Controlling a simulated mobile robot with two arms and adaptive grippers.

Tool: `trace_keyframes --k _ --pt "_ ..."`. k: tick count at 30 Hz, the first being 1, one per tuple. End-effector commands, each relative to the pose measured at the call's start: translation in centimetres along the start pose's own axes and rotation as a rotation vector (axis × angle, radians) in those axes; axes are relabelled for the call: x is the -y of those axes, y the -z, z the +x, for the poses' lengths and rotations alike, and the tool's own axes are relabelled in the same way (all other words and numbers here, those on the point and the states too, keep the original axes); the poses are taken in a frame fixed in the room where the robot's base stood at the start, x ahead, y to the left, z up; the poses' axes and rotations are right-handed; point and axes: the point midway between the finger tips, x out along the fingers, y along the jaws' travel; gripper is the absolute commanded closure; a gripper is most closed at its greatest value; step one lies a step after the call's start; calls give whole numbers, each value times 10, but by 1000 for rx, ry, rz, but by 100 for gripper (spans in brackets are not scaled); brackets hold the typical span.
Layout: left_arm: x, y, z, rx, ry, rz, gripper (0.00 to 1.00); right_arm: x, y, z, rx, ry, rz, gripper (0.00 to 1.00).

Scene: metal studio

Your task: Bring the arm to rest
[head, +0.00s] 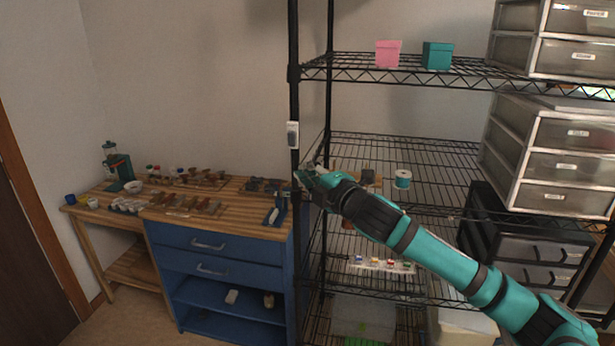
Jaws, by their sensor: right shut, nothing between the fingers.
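My right arm (438,256) is teal and black. It comes in from the lower right and reaches up and left across the front of the black wire shelf. My right gripper (304,174) is at its far end, next to the shelf's front left post, and it is shut and empty. The gripper is small in the picture and partly blends with the dark things behind it. My left gripper is not in view.
A black wire shelf (410,142) holds a pink box (388,53), a teal box (437,55), a spool (402,179) and drawer units (560,150). A blue workbench (217,250) with a cluttered wooden top stands at left. The floor in front of it is bare.

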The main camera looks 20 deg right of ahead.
Motion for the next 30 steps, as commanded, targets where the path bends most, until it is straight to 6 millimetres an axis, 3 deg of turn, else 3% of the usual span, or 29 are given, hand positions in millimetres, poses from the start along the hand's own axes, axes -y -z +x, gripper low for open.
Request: trace_keyframes --k 12,14,16,20,23,26,30 --pt "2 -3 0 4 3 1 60 2 0 1 0 2 4 100" --pt "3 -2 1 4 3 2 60 11 -2 3 5 13 19 100" --pt "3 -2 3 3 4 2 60 34 -8 9 19 40 61 100" --pt "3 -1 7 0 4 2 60 110 -26 22 70 126 196 100" --pt "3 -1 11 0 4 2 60 186 -41 23 127 206 319 100" --pt "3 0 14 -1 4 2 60 262 -52 15 189 284 433 100" --pt "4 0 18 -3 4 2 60 367 -60 -12 282 393 572 100"
